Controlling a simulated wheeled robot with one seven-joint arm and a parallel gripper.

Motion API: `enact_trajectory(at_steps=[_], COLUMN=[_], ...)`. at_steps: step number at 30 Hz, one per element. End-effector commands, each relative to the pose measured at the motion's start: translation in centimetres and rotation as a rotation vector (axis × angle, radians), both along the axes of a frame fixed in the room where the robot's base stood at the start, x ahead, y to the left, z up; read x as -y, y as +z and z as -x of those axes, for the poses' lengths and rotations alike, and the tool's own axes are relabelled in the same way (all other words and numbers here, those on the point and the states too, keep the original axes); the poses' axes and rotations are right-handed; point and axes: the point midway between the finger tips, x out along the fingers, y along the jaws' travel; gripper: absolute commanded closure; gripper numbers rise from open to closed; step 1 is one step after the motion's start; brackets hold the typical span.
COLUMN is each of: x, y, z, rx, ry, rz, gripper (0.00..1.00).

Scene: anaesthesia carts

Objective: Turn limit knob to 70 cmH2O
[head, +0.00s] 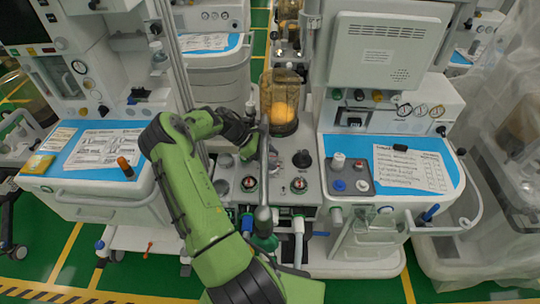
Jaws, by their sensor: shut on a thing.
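My green arm reaches up from the bottom of the head view and bends over the left side of the breathing-system panel (285,187) on the middle cart. The knob's scale and setting cannot be read. A separate black knob (302,158) stands uncovered on the panel, right of the gripper.
A clear canister with an orange ball-like part (283,108) stands just behind the gripper. A grey vertical pole (264,170) stands close to its right. A blue worktop (385,165) with papers lies right.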

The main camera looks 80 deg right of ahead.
Motion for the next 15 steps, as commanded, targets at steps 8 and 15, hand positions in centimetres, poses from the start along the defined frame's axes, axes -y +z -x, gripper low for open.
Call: enact_trajectory(at_steps=[8, 15], x=[0.14, 0.08], y=[-0.01, -0.01], z=[0.16, 0.18], rx=[-0.001, -0.002], ry=[-0.190, -0.284], rz=[0.004, 0.004], gripper=[0.80, 0.80])
